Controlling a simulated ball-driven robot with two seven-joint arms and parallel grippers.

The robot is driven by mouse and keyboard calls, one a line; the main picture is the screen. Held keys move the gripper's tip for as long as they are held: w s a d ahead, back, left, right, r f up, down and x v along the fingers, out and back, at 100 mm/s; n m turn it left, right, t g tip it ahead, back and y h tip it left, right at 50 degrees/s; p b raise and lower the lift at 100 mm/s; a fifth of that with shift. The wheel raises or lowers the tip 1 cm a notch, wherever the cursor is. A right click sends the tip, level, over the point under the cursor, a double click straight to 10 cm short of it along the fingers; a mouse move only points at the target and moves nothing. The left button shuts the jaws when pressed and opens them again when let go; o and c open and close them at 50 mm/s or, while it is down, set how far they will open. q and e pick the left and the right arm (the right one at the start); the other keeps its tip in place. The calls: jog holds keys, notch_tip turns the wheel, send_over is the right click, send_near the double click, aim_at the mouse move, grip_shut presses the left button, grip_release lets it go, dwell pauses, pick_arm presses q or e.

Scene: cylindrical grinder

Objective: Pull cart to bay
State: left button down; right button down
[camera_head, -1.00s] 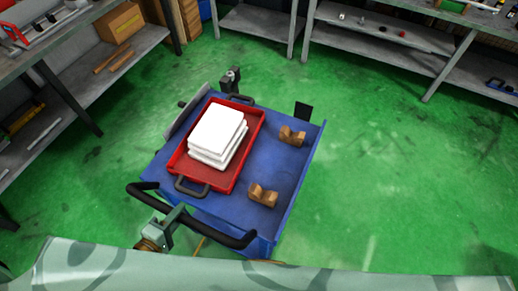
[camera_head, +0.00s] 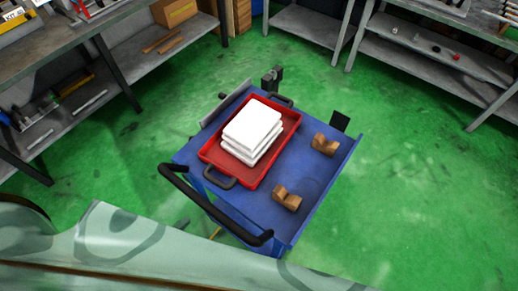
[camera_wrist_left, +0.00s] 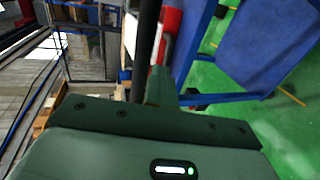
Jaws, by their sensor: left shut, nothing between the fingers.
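The blue cart (camera_head: 318,190) stands on the green floor, with its black push handle (camera_head: 215,207) on the near-left side. A red tray (camera_head: 209,152) on its deck holds a stack of white blocks (camera_head: 252,125). Two brown V-shaped blocks (camera_head: 325,145) sit on the right of the deck. In the left wrist view my left gripper (camera_wrist_left: 161,86) is shut and empty, with a dark bar (camera_wrist_left: 145,45), likely the handle, close beside its finger. Whether they touch I cannot tell. My own green body hides most of that arm in the head view. My right gripper is not in view.
A grey workbench with a lower shelf (camera_head: 135,62) stands at the left. Shelving (camera_head: 430,65) runs along the back right. The green floor (camera_head: 420,200) is open to the right of the cart.

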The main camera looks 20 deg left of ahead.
pick_arm(q)
jog(key=shift+s+a, duration=0.3)
jog(key=shift+s, duration=0.5)
jog(key=shift+s+a, duration=0.25)
jog(key=shift+s, duration=0.55)
jog(key=s+a+b, duration=0.1)
jog(key=s+a, duration=0.3)
jog(key=s, duration=0.7)
jog(key=shift+r, duration=0.1)
jog(key=c, duration=1)
grip_release()
